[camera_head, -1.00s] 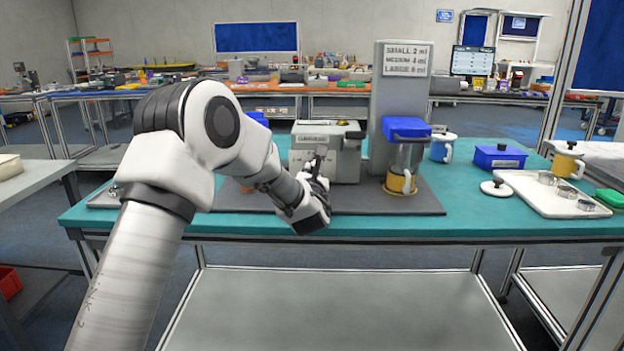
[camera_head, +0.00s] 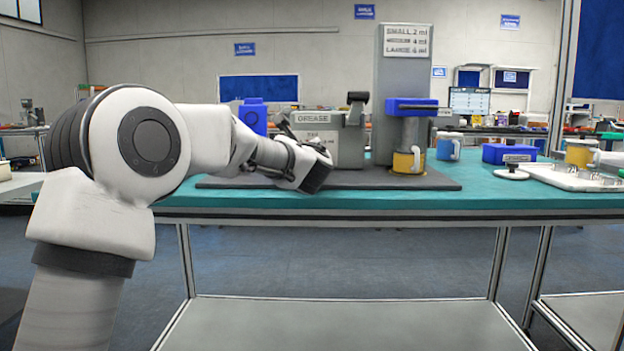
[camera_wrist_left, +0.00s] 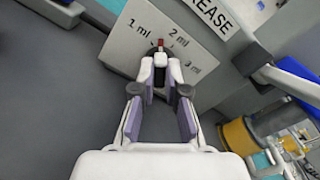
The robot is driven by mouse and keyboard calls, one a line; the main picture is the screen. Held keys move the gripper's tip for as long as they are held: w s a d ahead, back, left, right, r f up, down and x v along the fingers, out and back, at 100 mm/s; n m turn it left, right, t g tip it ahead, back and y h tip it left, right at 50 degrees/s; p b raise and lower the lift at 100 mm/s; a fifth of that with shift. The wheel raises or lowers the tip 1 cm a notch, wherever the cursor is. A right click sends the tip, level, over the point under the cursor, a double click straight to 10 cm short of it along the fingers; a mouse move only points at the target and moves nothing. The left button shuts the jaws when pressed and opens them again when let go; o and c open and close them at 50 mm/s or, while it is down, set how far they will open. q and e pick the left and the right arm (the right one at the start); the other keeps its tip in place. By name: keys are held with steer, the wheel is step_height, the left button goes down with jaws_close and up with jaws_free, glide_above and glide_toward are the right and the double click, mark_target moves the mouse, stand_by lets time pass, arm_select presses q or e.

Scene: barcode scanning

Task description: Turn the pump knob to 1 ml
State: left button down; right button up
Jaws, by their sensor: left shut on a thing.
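The grey pump body labelled GREASE (camera_head: 318,121) stands on the dark mat, with a light dial panel on its front. The wrist view shows the panel (camera_wrist_left: 125,47) with marks 1 ml, 2 ml and 3 ml. My left gripper (camera_wrist_left: 160,66) is shut on the dark pump knob (camera_wrist_left: 159,82) in front of the panel. The fingers hide most of the knob. A red pointer tip (camera_wrist_left: 160,42) shows beyond the fingertips, in the gap between the 1 ml and 2 ml marks. My right gripper is not in view.
A yellow cup (camera_head: 408,161) stands under a blue-topped dispenser right of the pump. A sign (camera_head: 407,41) lists small, medium and large volumes. A blue box (camera_head: 509,153) and a white tray (camera_head: 585,180) lie farther right. The teal table's (camera_head: 470,197) front edge is clear.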

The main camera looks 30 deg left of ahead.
arm_select(q)
steer(key=n+b, duration=0.1)
steer(key=b, duration=0.1)
steer(key=n+b, duration=0.2)
steer(key=shift+f, duration=0.3)
steer(key=shift+r+n+b, duration=0.2)
steer(key=shift+n+b, duration=0.8)
steer(key=shift+b, duration=0.2)
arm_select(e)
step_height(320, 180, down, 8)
arm_select(q)
steer(key=c, duration=1.2)
jaws_free()
steer(key=v, duration=0.7)
steer(key=shift+s+d, duration=0.2)
